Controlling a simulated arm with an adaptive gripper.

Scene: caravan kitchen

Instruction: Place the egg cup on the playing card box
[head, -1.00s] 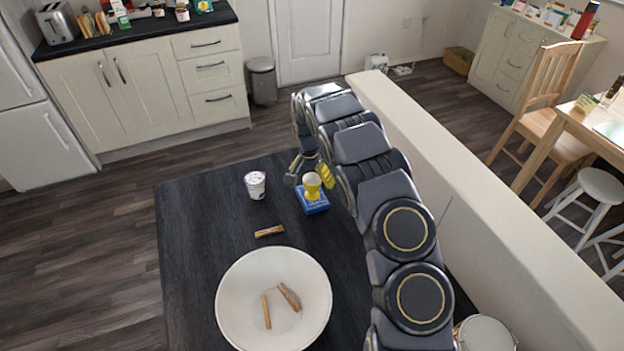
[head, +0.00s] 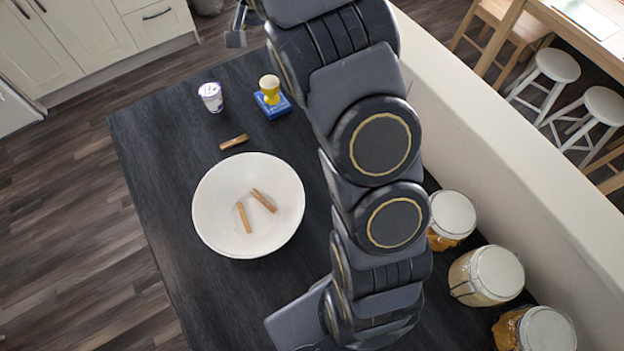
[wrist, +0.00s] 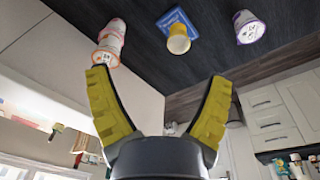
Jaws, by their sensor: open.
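The yellow egg cup (head: 270,91) with a pale rounded top stands upright on the blue playing card box (head: 281,110), which lies flat on the dark table. In the wrist view the egg cup (wrist: 179,40) also shows on the box (wrist: 172,20), beyond the fingertips. My gripper (wrist: 160,78) has its two yellow fingers spread wide with nothing between them. It is apart from the egg cup. In the head view the gripper is mostly cut off at the top edge.
A white and purple yogurt cup (head: 211,97) stands left of the box. A brown stick (head: 234,142) lies nearer, by a white bowl (head: 212,210) holding two more sticks. Jars (head: 486,275) line the right side by a low cream wall (head: 500,140).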

